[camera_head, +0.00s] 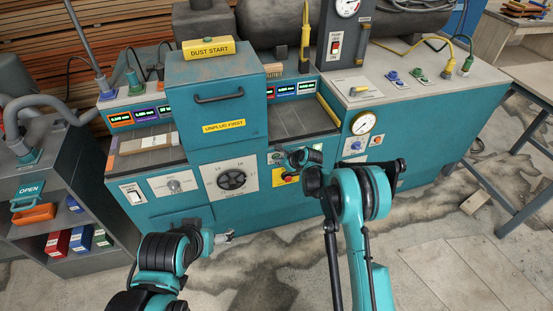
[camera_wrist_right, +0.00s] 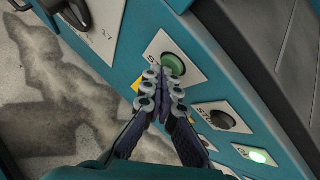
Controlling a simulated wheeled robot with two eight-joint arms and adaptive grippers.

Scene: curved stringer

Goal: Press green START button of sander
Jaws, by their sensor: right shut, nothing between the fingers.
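The sander (camera_head: 255,200) is a teal machine with a front control panel. In the right wrist view, the green START button (camera_wrist_right: 174,63) sits on a white diamond-shaped plate. My right gripper (camera_wrist_right: 163,85) is shut and empty, its fingertips just in front of the button and overlapping its lower edge; I cannot tell whether they touch it. In the head view, the right gripper (camera_head: 290,163) is at the panel, small and partly hidden by its wrist, and the button is not clear. My left gripper (camera_head: 225,237) is low in front of the sander; its finger opening is unclear.
A dark button (camera_wrist_right: 222,120) and a lit green lamp (camera_wrist_right: 260,157) sit beside the START button. A red knob (camera_head: 288,179) on a yellow plate and a round black handwheel (camera_head: 231,179) are nearby. The floor (camera_head: 440,270) at the right is mostly clear.

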